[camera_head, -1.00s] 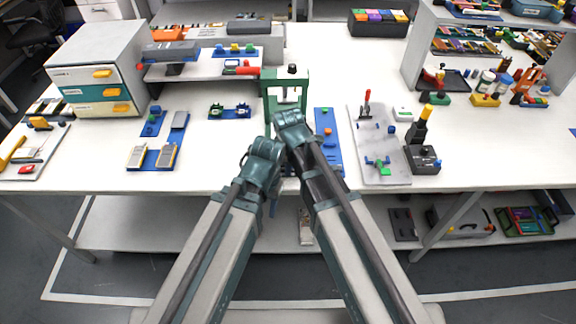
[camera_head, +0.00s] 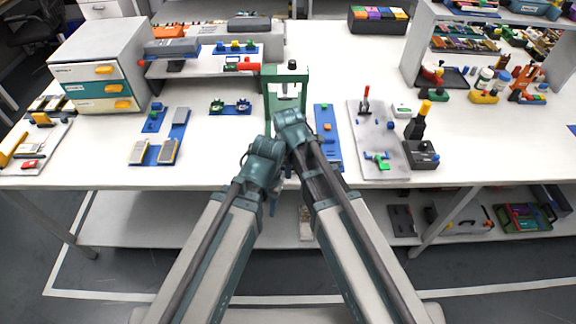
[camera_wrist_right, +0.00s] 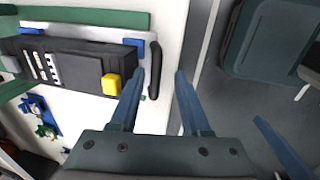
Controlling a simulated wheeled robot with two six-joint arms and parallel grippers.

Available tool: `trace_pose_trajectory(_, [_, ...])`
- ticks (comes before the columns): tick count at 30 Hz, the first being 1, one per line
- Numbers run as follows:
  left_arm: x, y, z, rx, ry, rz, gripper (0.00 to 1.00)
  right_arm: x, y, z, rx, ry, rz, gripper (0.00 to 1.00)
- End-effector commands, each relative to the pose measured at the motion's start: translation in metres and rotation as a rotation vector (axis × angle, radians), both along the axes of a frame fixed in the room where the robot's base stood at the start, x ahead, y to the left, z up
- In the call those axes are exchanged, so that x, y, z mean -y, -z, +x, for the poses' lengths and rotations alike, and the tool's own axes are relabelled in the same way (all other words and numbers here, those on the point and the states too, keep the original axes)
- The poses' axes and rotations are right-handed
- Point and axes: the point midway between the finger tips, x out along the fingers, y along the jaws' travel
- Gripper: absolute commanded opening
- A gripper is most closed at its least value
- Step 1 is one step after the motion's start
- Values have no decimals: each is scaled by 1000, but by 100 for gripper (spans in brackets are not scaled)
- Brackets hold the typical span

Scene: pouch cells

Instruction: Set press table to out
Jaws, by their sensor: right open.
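The press (camera_head: 285,72) is a green frame with a black knob on top, at the middle of the bench in the head view. My arms hide its lower front. In the right wrist view the press table (camera_wrist_right: 80,70) is a dark slab between green side bars, with a yellow block (camera_wrist_right: 111,85) and a black bar handle (camera_wrist_right: 154,70) at its end. My right gripper (camera_wrist_right: 158,73) is open, with the handle between its fingertips. No contact with the handle is clear. My left gripper's jaws are hidden in the head view; a blue finger-like strip (camera_wrist_right: 280,145) shows in the right wrist view.
A blue board (camera_head: 328,135) and a grey plate with a red-handled clamp (camera_head: 380,140) lie right of the press. Blue trays with grey cells (camera_head: 154,152) lie left. A drawer cabinet (camera_head: 100,65) stands at the far left. The bench's front edge runs below my wrists.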

Motion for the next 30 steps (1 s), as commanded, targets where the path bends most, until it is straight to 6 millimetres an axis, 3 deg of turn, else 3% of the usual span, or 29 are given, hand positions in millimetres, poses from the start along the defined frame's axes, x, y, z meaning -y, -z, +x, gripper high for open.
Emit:
trace_pose_trajectory(8, [0,-15,0,0,0,0,50,0,-15,-2,1,0,0,47])
trace_pose_trajectory(21, [0,-69,0,0,0,0,50,0,-69,-13,-1,0,0,47])
trace_pose_trajectory(30, [0,-73,0,0,0,0,50,0,-73,-15,-1,0,0,47])
